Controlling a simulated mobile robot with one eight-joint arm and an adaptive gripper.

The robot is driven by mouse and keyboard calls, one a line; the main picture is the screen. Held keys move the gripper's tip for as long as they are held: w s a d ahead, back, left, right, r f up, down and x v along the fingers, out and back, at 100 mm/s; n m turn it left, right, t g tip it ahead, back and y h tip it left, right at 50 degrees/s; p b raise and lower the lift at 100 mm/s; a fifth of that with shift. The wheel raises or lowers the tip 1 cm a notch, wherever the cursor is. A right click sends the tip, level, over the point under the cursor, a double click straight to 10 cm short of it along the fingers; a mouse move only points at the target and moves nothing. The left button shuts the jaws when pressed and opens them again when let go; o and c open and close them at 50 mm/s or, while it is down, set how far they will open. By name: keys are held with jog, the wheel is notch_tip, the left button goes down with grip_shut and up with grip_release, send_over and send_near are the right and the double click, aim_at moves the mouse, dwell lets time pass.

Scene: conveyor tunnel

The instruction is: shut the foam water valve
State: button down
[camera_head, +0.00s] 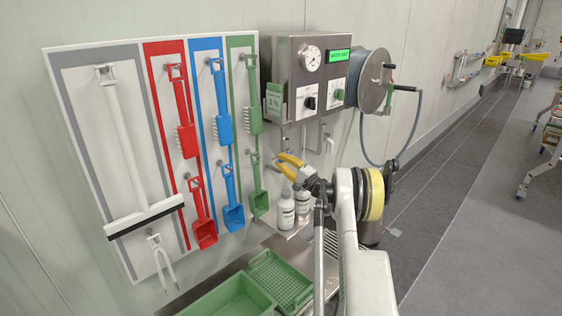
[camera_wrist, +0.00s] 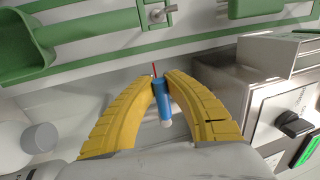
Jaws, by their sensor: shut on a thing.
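My gripper (camera_head: 289,160) has yellow ribbed fingers and is just below the steel control box (camera_head: 293,75) on the wall. In the wrist view my gripper (camera_wrist: 161,78) is shut on a small blue cylinder (camera_wrist: 161,98) with a pale end and a thin red part beyond it. It looks like the grip of a valve lever; its mount is hidden. The box has a pressure gauge (camera_head: 312,58), a black knob (camera_head: 310,103), a green knob (camera_head: 339,94) and a lit green display (camera_head: 340,54) that appears to read "WATER ONLY". The box's black knob (camera_wrist: 294,123) also shows in the wrist view.
A tool board (camera_head: 82,140) with coloured brushes and scoops hangs close on the left. White bottles (camera_head: 286,212) stand below my gripper. Green trays (camera_head: 225,300) lie on the steel bench. A hose reel (camera_head: 370,80) is right of the box.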

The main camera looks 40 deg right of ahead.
jog(key=c, duration=1.4)
grip_release()
jog(key=shift+s, duration=0.1)
jog(key=v, duration=1.2)
